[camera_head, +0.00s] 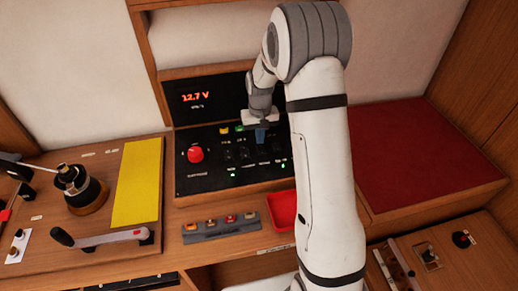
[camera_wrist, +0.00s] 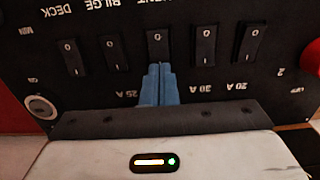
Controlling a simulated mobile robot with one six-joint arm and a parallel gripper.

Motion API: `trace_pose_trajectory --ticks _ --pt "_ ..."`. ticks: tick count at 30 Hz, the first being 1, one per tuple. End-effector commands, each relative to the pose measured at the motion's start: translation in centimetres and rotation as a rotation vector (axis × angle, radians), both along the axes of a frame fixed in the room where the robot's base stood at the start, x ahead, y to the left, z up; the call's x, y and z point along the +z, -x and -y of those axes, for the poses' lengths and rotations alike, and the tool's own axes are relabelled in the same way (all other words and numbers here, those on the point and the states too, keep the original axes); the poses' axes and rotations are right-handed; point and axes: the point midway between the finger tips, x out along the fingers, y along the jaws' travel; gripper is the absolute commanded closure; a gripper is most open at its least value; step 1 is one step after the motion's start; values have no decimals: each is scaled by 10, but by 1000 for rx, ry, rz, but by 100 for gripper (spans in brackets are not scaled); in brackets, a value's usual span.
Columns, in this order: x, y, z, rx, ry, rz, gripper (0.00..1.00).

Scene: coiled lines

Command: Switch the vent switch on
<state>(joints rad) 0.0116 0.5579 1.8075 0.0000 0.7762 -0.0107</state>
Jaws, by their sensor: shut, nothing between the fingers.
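The vent switch (camera_wrist: 157,46) is the black middle rocker in a row of several in the wrist view, which sees the panel upside down. It is marked 0, and its label is partly cut off at the top edge. My gripper (camera_wrist: 159,70) is shut and empty, its blue fingertips over the near end of that rocker. I cannot tell whether they touch it, or which way it is tipped. In the head view my gripper (camera_head: 260,137) is in front of the black switch panel (camera_head: 205,184), and hides part of the switch row.
Other rockers stand close on both sides, including one (camera_wrist: 203,47) beside the vent switch. A red knob (camera_head: 196,154) is at the panel's left. A display (camera_head: 196,97) reads 12.7 V. A red tray (camera_head: 282,211) and a strip of small buttons (camera_head: 220,228) lie in front.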

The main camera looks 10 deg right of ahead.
Motion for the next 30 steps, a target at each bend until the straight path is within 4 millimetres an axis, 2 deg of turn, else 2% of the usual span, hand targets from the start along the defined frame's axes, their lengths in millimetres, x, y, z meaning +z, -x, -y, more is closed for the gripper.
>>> trace_pose_trajectory --ticks 30 --pt "-15 0 0 0 0 -1 100"
